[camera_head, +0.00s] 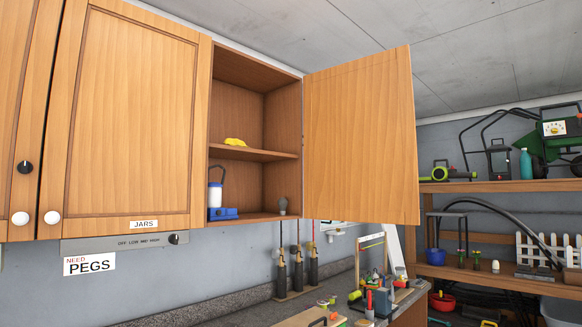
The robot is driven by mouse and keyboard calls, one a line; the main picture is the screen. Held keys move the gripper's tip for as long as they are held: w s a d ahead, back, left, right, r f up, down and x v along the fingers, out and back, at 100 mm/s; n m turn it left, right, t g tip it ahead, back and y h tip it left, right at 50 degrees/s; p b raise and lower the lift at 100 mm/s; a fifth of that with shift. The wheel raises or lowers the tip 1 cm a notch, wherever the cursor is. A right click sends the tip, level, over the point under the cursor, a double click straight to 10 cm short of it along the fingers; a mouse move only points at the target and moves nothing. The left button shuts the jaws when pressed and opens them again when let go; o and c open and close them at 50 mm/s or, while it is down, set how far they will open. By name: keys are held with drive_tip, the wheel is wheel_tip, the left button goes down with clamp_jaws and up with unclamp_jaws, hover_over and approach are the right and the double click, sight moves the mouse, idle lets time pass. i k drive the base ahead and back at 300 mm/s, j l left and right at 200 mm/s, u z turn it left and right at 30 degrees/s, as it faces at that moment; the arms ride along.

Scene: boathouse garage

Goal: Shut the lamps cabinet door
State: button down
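The open cabinet (238,72) at top centre holds a blue-and-white lantern (216,196) and a grey bulb-shaped item (283,205) on its bottom, and a yellow item (235,142) on its middle shelf. Its wooden door (358,140) stands wide open, hinged on the cabinet's right side and swung out to the right. I see the plain inner face of the door. No handle and no lamps label show on it; its outer face is hidden. My gripper is not in view.
A shut cabinet door (128,118) labelled JARS with a white knob (52,217) adjoins on the left. Below is a cluttered worktop (215,315) with tools. Wooden shelves (500,186) with garden gear stand at right, behind the open door.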

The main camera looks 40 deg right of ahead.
sight(360, 159)
drive_tip(key=l+u, duration=0.1)
drive_tip(key=l, duration=1.5)
drive_tip(key=l+u, duration=0.1)
drive_tip(key=l, duration=0.55)
drive_tip(key=k+l+u, duration=0.1)
drive_tip(key=l, duration=0.55)
drive_tip(key=l+u, duration=0.15)
drive_tip(key=l, duration=0.5)
drive_tip(key=k+l+u, duration=0.1)
drive_tip(key=l, duration=0.5)
drive_tip(key=k+l+u, duration=0.1)
drive_tip(key=l, duration=0.55)
drive_tip(key=k+l+u, duration=0.1)
drive_tip(key=k+l, duration=0.15)
drive_tip(key=l, duration=0.35)
drive_tip(key=k+l+u, duration=0.15)
drive_tip(key=l, duration=0.45)
drive_tip(key=k+l+u, duration=0.1)
drive_tip(key=k+l, duration=0.15)
drive_tip(key=l, duration=0.3)
drive_tip(key=k+l, duration=0.15)
drive_tip(key=l, duration=0.2)
drive_tip(key=k+l, duration=0.35)
drive_tip(key=l, duration=0.3)
drive_tip(key=u, duration=0.05)
